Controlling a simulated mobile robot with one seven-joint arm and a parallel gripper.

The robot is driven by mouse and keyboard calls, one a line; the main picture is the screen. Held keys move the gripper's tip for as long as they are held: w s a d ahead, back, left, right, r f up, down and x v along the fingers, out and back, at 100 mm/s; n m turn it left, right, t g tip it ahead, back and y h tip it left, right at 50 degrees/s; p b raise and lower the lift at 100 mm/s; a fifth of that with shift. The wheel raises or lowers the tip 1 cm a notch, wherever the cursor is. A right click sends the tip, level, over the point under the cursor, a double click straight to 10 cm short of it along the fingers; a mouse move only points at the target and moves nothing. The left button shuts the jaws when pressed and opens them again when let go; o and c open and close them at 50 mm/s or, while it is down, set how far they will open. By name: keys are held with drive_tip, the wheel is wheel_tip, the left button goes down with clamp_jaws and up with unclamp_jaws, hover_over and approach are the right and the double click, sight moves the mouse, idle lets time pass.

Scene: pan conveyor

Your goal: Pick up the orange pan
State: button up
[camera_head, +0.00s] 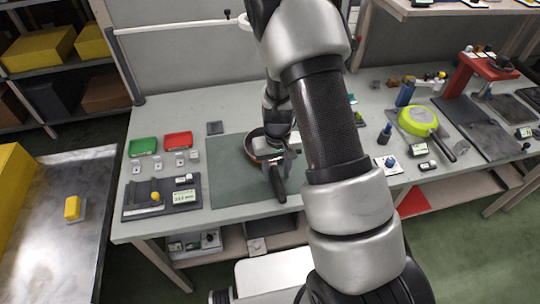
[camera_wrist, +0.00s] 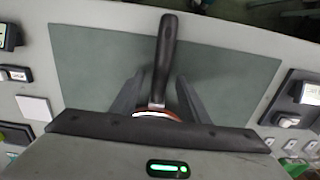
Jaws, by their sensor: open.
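The orange pan (camera_head: 252,147) lies on the green mat, mostly hidden behind my arm and gripper in the head view. Its black handle (camera_head: 279,186) points toward the front edge of the table. In the wrist view the black handle (camera_wrist: 165,55) rises toward the top of the picture, with a bit of the orange-red rim (camera_wrist: 158,114) below it. My gripper (camera_wrist: 155,95) is open, with one dark finger on each side of the handle's base. It also shows in the head view (camera_head: 280,160). I cannot tell whether either finger touches the handle.
The green mat (camera_head: 225,185) is clear around the handle. A scale (camera_head: 160,203) and green (camera_head: 143,146) and red (camera_head: 178,141) trays stand to the left. A lime-green pan (camera_head: 417,121) and a red stand (camera_head: 468,70) are at the right.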

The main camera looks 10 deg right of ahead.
drive_tip(key=shift+f, duration=0.5)
clamp_jaws()
drive_tip(key=shift+r, duration=0.1)
